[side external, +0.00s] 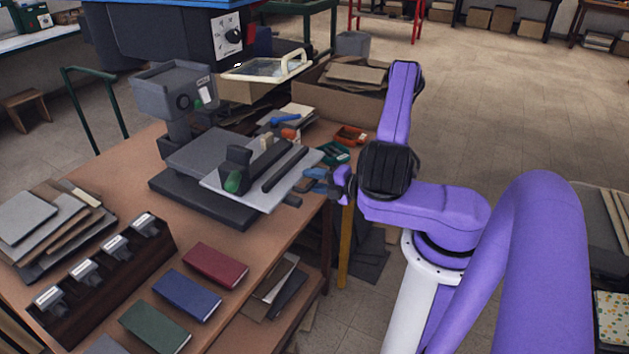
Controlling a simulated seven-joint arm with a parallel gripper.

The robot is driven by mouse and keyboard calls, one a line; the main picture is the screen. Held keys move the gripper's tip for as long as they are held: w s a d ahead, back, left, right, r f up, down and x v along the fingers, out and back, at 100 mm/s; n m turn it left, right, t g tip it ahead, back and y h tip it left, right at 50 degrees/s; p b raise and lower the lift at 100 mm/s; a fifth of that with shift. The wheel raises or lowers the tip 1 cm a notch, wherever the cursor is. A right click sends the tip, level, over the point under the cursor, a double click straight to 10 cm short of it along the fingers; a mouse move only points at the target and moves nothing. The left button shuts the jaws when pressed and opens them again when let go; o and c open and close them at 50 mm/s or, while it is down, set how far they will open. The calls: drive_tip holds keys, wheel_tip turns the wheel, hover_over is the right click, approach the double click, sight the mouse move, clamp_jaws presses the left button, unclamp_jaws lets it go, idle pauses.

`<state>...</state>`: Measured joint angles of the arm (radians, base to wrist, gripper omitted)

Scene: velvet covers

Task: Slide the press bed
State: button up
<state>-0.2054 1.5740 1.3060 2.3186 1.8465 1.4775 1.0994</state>
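The grey press (175,88) stands on the brown table, with its head at the back left of its dark base (205,203). The press bed (237,193) is a light grey plate that juts out to the right from under the head. On the bed sit a dark block with a green part (235,172) and a long dark bar (285,168). My gripper (312,181) is just right of the bed, beside the knob. Its blue fingers look apart, with nothing clearly between them.
Red (215,264), blue (187,294) and green (155,328) books lie at the table's front. A dark rack (95,285) with several metal-topped tools stands left of them. Stacked boards (45,225) lie at the left. Small red (350,135) and green trays sit behind my gripper.

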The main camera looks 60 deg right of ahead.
sight(287, 171)
clamp_jaws()
drive_tip(key=shift+r+x, duration=0.3)
drive_tip(key=shift+x, duration=1.15)
drive_tip(key=shift+r+x, duration=0.3)
drive_tip(key=shift+x, duration=1.2)
drive_tip(key=shift+r+x, duration=0.3)
drive_tip(key=shift+x, duration=1.15)
drive_tip(key=shift+w, duration=0.2)
unclamp_jaws()
drive_tip(key=shift+s, duration=0.15)
drive_tip(key=v, duration=1.7)
